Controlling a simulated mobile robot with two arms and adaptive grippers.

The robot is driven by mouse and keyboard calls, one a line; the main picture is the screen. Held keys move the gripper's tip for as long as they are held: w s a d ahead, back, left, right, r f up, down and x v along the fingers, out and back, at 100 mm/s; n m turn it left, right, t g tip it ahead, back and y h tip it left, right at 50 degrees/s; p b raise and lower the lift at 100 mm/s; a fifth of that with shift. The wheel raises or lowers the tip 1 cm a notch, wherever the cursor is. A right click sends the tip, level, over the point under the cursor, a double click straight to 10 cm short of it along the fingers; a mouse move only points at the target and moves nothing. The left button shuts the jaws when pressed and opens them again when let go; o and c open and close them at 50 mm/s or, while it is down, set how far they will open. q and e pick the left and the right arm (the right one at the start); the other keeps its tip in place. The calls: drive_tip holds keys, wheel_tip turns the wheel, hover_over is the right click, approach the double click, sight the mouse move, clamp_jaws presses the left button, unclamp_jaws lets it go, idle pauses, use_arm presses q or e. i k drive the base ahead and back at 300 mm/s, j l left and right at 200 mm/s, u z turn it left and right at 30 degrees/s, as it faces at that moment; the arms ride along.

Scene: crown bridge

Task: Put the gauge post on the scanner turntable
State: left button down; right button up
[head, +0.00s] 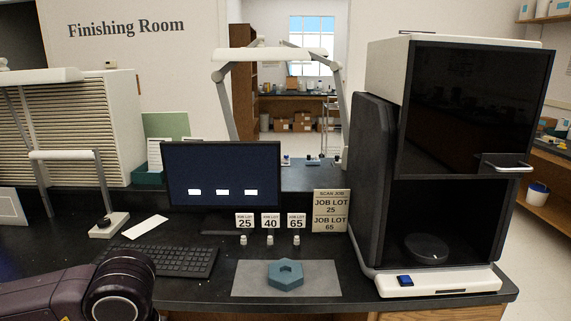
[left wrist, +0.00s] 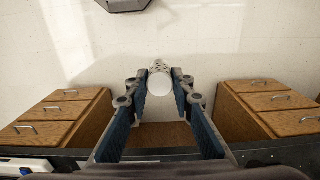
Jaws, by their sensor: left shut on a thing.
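My left gripper (left wrist: 160,82) shows in the left wrist view, shut on a pale, round-ended post with a grey patterned part beyond it; I take it to be the gauge post (left wrist: 159,86). It is held clear of any surface, above the floor in that view. In the head view only part of my left arm shows at the lower left, and its gripper is out of frame. The scanner turntable (head: 427,249) is a dark round disc inside the open bay of the scanner (head: 380,170) at the right, and it is bare. My right gripper is not in view.
A blue hexagonal holder (head: 285,274) lies on a grey mat (head: 324,280) left of the scanner. Several small pale pieces (head: 270,240) stand below the job lot cards (head: 270,220). The keyboard (head: 170,261) and monitor (head: 222,175) are at left. The scanner's dark door (head: 470,110) is above the bay.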

sight(426, 244)
drive_tip(key=i+j, duration=0.2)
drive_tip(key=i, duration=0.2)
drive_tip(key=i+j, duration=0.2)
drive_tip(key=i, duration=0.2)
drive_tip(key=i+j+z, duration=0.1)
drive_tip(key=i, duration=0.3)
drive_tip(key=j, duration=0.1)
